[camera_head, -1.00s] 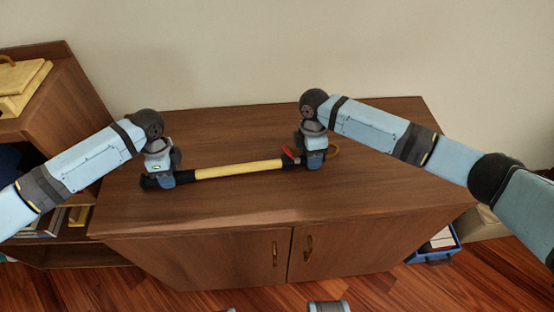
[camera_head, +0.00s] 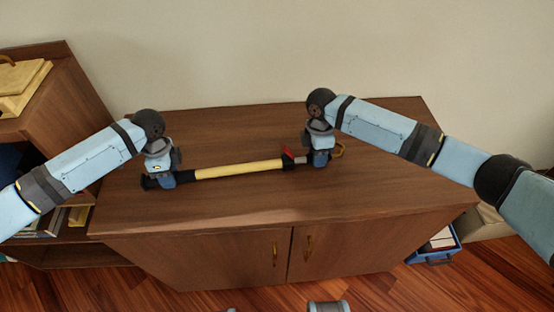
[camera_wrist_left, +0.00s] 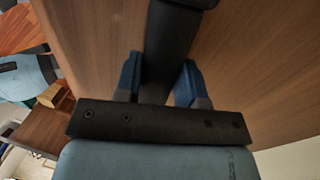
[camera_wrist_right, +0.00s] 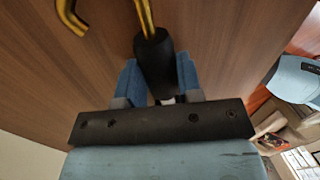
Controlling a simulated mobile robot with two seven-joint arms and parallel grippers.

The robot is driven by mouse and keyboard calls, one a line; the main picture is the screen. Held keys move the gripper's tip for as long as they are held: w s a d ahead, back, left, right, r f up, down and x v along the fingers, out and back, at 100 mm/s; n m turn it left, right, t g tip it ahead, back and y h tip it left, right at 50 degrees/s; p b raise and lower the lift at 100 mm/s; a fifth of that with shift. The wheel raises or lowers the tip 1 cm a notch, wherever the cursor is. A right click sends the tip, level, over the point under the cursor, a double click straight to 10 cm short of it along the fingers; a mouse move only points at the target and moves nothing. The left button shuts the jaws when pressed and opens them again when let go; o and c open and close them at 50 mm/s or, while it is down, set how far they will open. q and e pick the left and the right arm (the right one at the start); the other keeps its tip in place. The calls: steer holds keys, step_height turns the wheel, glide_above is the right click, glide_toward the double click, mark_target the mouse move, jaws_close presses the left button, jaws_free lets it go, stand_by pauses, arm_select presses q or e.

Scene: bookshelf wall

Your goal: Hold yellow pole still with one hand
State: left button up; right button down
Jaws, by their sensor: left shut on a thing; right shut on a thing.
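The yellow pole (camera_head: 240,169) lies almost level across the cabinet top, with black ends and a red piece (camera_head: 288,152) at its right end. My left gripper (camera_head: 162,180) is shut on the black left end, which shows between the fingers in the left wrist view (camera_wrist_left: 168,50). My right gripper (camera_head: 320,160) is shut on a black sleeve (camera_wrist_right: 154,58) with a yellow hook (camera_wrist_right: 68,12) beyond it. The hook also shows right of the gripper in the head view (camera_head: 339,150). A short grey rod (camera_head: 302,160) shows between the red piece and my right gripper.
A bookshelf (camera_head: 75,85) stands at left. A blue box (camera_head: 440,254) sits on the floor at right.

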mark_target(372, 155)
steer(key=shift+w+d, duration=0.25)
steer(key=shift+d, duration=2.6)
steer(key=shift+w+d, duration=0.2)
steer(key=shift+d, duration=2.6)
steer(key=shift+w+d, duration=0.25)
steer(key=shift+d, duration=2.6)
steer(key=c, duration=0.6)
jaws_free()
steer(key=shift+a, duration=0.1)
steer(key=r, duration=0.4)
steer(key=w+r, duration=0.1)
steer(key=r, duration=0.3)
steer(key=w+r, duration=0.1)
steer(key=r, duration=0.3)
steer(key=shift+w, duration=0.15)
